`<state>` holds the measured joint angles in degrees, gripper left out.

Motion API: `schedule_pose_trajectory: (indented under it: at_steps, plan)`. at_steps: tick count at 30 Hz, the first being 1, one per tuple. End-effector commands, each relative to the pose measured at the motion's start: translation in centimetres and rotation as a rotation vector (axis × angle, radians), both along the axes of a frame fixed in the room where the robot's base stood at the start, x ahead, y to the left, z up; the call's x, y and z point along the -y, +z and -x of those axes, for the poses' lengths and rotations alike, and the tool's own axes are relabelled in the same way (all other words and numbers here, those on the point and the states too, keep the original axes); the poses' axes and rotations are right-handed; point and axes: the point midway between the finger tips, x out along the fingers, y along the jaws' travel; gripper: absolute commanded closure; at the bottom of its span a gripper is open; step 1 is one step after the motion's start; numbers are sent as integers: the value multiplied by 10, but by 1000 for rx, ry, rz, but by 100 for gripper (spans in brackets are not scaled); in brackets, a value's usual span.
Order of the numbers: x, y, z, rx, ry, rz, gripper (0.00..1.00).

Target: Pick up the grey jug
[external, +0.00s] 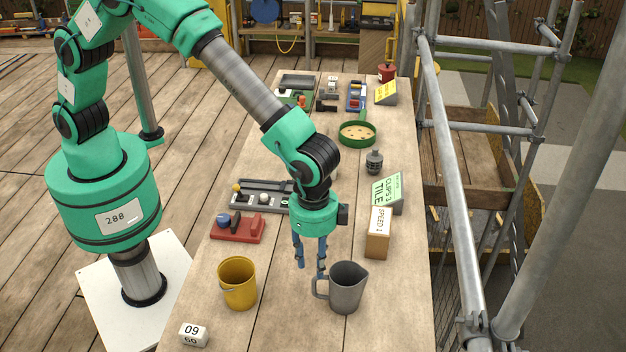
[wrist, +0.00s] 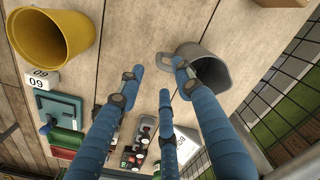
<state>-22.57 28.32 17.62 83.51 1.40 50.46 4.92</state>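The grey jug (external: 347,288) stands upright near the front of the wooden table, with its handle on its left. It also shows in the wrist view (wrist: 212,70), with its mouth facing me and partly covered by a blue finger. My gripper (external: 311,271) points down just left of the jug, close to the handle. Its blue fingers are spread apart in the wrist view (wrist: 157,74), with nothing held between them. One fingertip overlaps the handle area; I cannot tell whether it touches.
A yellow bucket (external: 238,284) stands left of the jug, with a number block (external: 193,334) in front of it. A cardboard box (external: 378,239) marked "SPEED" and a red tray (external: 237,228) lie behind. Scaffold poles (external: 446,170) run along the right side.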

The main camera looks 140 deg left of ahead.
Motion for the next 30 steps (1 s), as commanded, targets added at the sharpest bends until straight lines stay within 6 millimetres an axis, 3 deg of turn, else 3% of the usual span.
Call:
schedule_pose_trajectory:
  at_steps: [3, 10, 25, 30]
  plan:
    - [0, -22, 1, -3, 0, 1, 65]
    - [-1, -49, 1, -2, 0, 1, 65]
    - [-1, -56, 0, 0, 0, 0, 65]
    - [-1, -67, 1, -1, 0, 0, 65]
